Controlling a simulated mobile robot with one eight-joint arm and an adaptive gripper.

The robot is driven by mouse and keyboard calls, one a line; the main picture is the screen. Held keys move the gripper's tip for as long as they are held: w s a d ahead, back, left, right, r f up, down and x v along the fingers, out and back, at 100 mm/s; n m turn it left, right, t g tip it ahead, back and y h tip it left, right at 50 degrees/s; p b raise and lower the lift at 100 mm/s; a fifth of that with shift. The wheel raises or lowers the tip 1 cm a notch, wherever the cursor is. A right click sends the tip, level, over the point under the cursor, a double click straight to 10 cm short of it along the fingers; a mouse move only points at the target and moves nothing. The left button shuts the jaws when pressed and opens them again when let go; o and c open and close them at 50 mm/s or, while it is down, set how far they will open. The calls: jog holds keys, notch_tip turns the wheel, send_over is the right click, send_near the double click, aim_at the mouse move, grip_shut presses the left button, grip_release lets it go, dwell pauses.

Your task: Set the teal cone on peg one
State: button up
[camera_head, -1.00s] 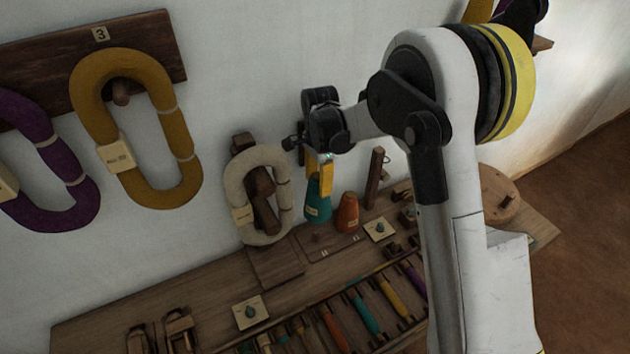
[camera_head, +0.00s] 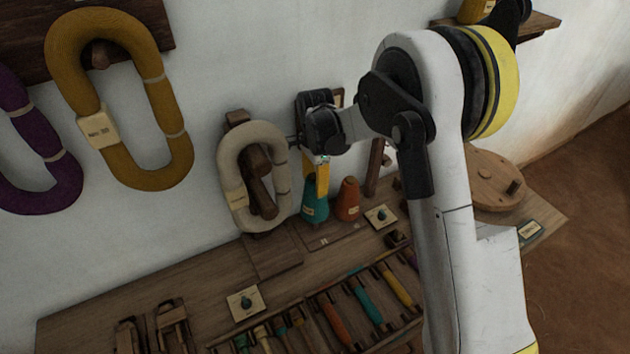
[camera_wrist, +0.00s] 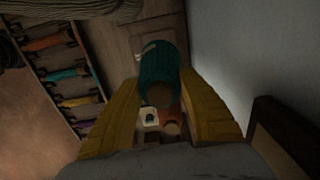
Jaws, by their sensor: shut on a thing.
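The teal cone (camera_head: 315,208) is held upright, narrow end up, in my gripper (camera_head: 321,180). In the wrist view the teal cone (camera_wrist: 156,62) lies between the two yellow fingers (camera_wrist: 160,108). The cone is over or on the left part of the small peg board (camera_head: 325,237), just left of the orange-brown cone (camera_head: 347,200). Its base hides any peg beneath it, and I cannot tell whether it touches the board.
A cream yarn hank (camera_head: 230,185) hangs close left of my gripper. A wooden post (camera_head: 376,168) stands behind the orange cone. A rack of colored bobbins (camera_head: 367,305) lies in front. A round wooden disc (camera_head: 492,180) sits at right.

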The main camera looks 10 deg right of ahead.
jog(key=shift+f+b, duration=2.25)
jog(key=shift+f, duration=1.3)
jog(key=o, duration=1.7)
jog(key=shift+o, duration=0.2)
jog(key=shift+r, duration=0.1)
notch_tip(320, 180, up, 8)
jog(key=p, duration=0.5)
